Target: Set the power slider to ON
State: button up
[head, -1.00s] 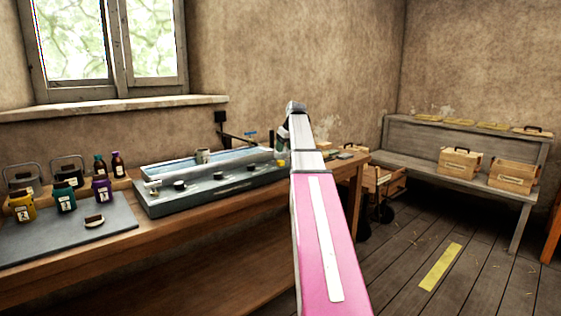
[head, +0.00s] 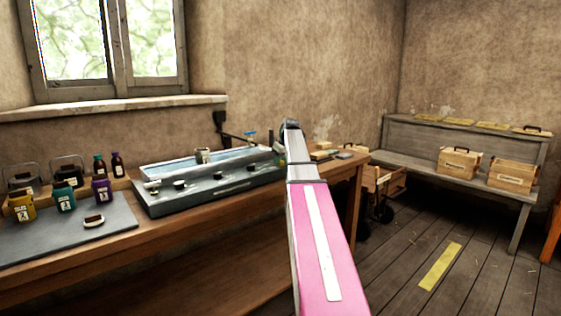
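The handwheel press (head: 232,188) is a long grey unit on the wooden bench, with a pale blue bed and several dark round knobs along its front panel. I cannot make out the power slider or its setting at this size; my arm also covers the area at the press's right end. My gripper (head: 291,126) is at the far end of my pink and white arm, near the right end of the press. It points away from the camera, so its fingers are hidden and I cannot see whether it touches anything.
A black wall bracket (head: 220,121) is behind the press. Small blocks (head: 325,153) lie on the bench's right end. A shelf bench (head: 455,160) with wooden boxes stands at right; the floor there is mostly clear.

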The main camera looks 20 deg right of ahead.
aim_at(271, 162)
grip_shut()
jog(key=w, duration=0.2)
jog(key=w+a, duration=0.2)
jog(key=w, duration=0.1)
jog(key=shift+w, duration=0.35)
jog(key=o, duration=0.9)
grip_release()
jog(key=shift+c, duration=0.2)
jog(key=v, duration=1.1)
jog(key=shift+a, duration=0.1)
